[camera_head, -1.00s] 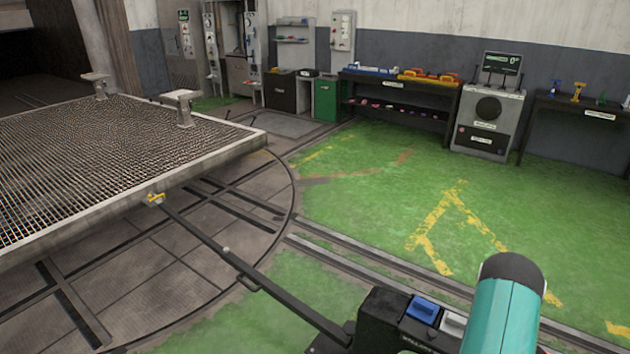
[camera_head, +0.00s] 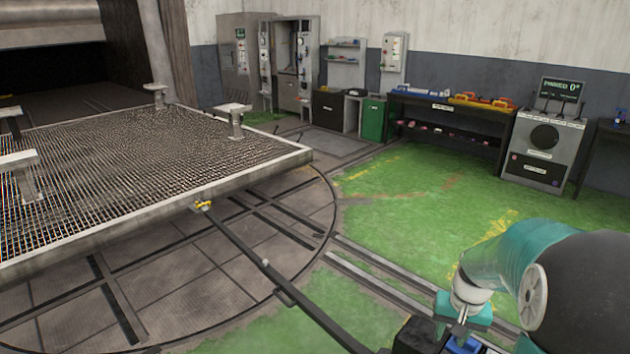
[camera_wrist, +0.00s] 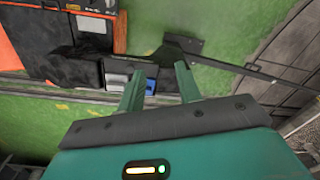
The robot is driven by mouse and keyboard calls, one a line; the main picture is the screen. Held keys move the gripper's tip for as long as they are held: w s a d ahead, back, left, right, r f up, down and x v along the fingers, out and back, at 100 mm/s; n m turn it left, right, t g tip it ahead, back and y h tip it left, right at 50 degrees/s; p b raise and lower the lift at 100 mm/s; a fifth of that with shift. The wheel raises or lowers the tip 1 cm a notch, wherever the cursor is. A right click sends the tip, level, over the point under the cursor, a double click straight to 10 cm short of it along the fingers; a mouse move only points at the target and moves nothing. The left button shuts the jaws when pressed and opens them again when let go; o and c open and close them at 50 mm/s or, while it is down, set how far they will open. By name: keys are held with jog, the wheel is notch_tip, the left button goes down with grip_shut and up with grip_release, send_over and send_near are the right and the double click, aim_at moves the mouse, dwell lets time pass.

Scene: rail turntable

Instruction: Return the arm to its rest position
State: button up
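My teal arm (camera_head: 515,262) is bent at the lower right of the head view, above a dark control box partly cut off there. In the wrist view my gripper (camera_wrist: 159,72) shows two teal fingers standing apart with nothing held between them. Below the fingers is a black box (camera_wrist: 118,72) with a blue button (camera_wrist: 117,83) and a pale one beside it. The fingers overlap the box in the picture; I cannot tell whether they touch it.
A long dark bar (camera_head: 265,262) runs from the control box to the turntable deck (camera_head: 110,225). Rails cross the green floor. A bench (camera_head: 450,115) and a grey console with a screen (camera_head: 560,90) stand along the back wall. Open green floor (camera_head: 420,205) lies between.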

jog(key=s+a+r+n+t, duration=0.5)
jog(key=s+a+r, duration=0.9)
jog(key=a+r, duration=0.3)
jog(key=shift+s+a, duration=0.35)
jog(key=shift+a, duration=0.65)
jog(key=shift+s, duration=0.1)
